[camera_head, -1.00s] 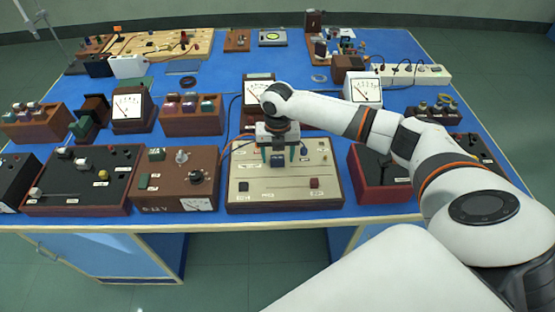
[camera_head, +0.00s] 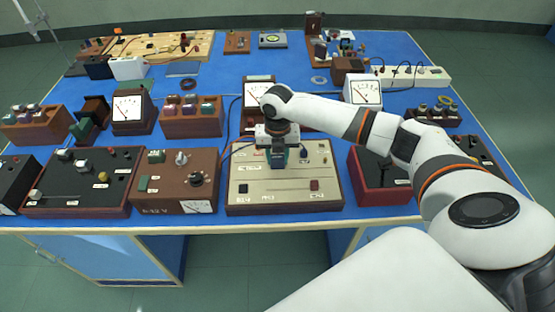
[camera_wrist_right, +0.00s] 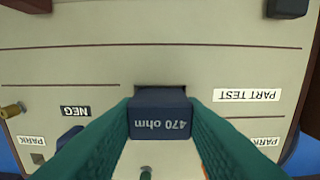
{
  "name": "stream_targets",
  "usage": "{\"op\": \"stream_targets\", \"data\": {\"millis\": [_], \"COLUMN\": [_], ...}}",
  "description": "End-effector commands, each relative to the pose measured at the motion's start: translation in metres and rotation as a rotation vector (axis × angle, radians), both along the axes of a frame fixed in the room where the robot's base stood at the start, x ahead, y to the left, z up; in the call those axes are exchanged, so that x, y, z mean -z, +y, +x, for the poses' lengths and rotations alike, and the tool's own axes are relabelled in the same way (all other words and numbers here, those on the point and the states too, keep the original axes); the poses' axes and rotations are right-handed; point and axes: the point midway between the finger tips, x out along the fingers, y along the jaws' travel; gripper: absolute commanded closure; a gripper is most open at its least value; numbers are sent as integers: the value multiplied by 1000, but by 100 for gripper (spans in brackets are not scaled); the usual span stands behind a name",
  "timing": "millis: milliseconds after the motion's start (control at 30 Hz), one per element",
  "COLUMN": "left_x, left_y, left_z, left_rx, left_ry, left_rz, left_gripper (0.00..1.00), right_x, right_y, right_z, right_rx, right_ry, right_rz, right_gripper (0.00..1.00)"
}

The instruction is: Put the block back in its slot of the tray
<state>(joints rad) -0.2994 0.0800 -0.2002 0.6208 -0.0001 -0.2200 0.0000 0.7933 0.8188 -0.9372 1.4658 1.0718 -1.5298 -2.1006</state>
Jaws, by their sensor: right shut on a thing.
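A dark blue block marked "470 ohm" (camera_wrist_right: 160,122) is between the teal fingers of my right gripper (camera_wrist_right: 160,125), which is shut on it. In the head view my right gripper (camera_head: 278,160) points down over the beige panel (camera_head: 250,195), and its fingers mostly hide the block. A dark opening shows in the panel beside the block; I cannot tell whether the block is seated or lifted. A brown tray (camera_head: 192,129) with several coloured blocks stands left of the gripper, farther back. A similar tray (camera_head: 40,133) stands at the far left. My left gripper is out of view.
A brown meter box (camera_head: 178,185) stands close left of the panel, and a dark red box (camera_head: 380,190) to its right. Upright meters (camera_head: 131,108) stand behind. Cables run left of the gripper. Blue table top (camera_head: 225,75) is bare toward the back middle.

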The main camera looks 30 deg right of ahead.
Motion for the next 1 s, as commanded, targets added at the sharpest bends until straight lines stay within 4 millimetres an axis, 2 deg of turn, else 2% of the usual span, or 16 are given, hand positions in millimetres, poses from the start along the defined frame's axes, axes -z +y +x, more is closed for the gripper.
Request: {"op": "stream_targets", "data": {"millis": [300, 500, 1000], "left_x": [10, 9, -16], "left_y": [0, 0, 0], "left_z": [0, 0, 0], "left_rx": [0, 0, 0], "left_ry": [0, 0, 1], "left_rz": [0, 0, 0], "left_gripper": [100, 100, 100], "right_x": [-62, -88, -108], "right_y": [0, 0, 0], "right_z": [1, 1, 0], "right_rx": [-1, -1, 0], "right_ry": [-5, -1, 1], "right_rz": [0, 0, 1], "right_gripper": [87, 87, 87]}}
